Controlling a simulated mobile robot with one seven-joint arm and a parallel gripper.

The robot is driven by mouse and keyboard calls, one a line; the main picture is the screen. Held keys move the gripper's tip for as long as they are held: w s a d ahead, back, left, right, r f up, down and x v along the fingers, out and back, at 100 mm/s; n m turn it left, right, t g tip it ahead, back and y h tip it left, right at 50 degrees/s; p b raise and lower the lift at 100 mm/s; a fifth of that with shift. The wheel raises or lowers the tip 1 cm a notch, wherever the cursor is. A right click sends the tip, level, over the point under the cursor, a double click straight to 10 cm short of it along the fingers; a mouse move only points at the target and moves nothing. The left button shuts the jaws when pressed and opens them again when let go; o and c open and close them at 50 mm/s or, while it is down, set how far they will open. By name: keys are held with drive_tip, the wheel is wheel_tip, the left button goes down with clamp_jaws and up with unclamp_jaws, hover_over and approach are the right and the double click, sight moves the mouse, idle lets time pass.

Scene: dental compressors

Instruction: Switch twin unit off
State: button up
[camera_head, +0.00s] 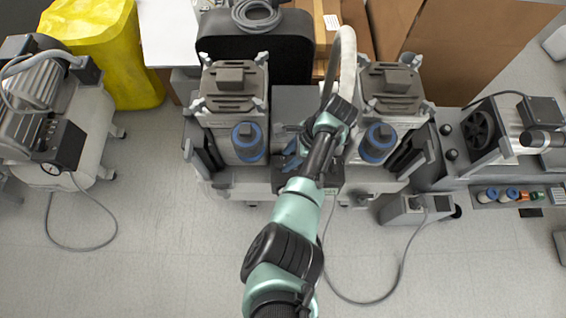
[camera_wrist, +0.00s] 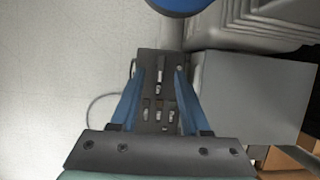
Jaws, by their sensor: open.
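The twin unit (camera_head: 229,104) stands in the middle of the head view, with two grey towers side by side and a blue-ringed cylinder on the front of each. My gripper (camera_head: 287,156) is between the towers at the front, partly hidden by my arm. In the wrist view my gripper (camera_wrist: 159,74) is open, its two blue fingers apart with nothing held. A dark panel (camera_wrist: 153,58) with several small light switches or fittings shows between and beyond the fingers. Contact with it, and the switch positions, I cannot tell.
A compressor (camera_head: 85,115) stands at the left and another machine (camera_head: 490,140) at the right. A yellow bag (camera_head: 120,50), a black case (camera_head: 255,48) and brown boards (camera_head: 470,45) are behind.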

sight(281, 165)
drive_tip(key=b+x, duration=0.1)
drive_tip(key=x, duration=0.3)
drive_tip(key=shift+f, duration=0.1)
drive_tip(key=shift+c, duration=0.3)
clamp_jaws()
